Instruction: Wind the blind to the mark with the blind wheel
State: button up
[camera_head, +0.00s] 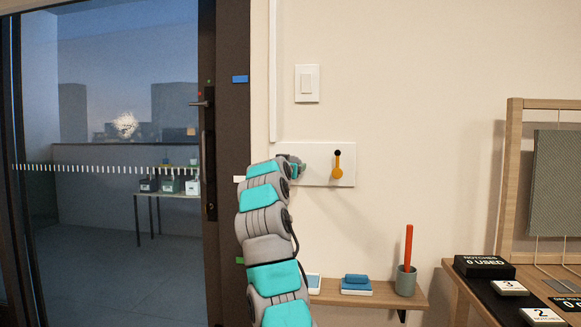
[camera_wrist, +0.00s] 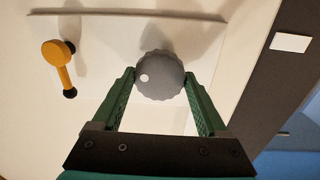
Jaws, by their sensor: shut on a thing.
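The blind wheel (camera_wrist: 163,86) is a grey, scalloped round knob with a white dot on its left side, on a white wall plate (camera_head: 316,178). My gripper (camera_wrist: 158,76) is shut on the wheel, with one green finger on each side of its rim. In the head view my gripper (camera_head: 291,168) is at the plate's left end, and my arm hides most of the wheel. Blue (camera_head: 240,79), white (camera_head: 239,179) and green (camera_head: 240,261) marks sit on the dark door frame. I cannot clearly make out the blind's edge.
An orange lever with a black end (camera_head: 337,164) is on the same plate, right of the wheel. A light switch (camera_head: 307,83) is above. A small shelf (camera_head: 385,298) below holds a blue block and a cup with a red stick. A wooden table (camera_head: 455,283) stands at right.

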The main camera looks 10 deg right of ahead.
jog(key=o, duration=1.3)
jog(key=shift+c, duration=0.2)
jog(key=b+v, duration=0.2)
jog(key=v, duration=0.5)
jog(key=shift+s+b, duration=0.35)
jog(key=shift+b, duration=0.05)
jog(key=shift+a, duration=0.1)
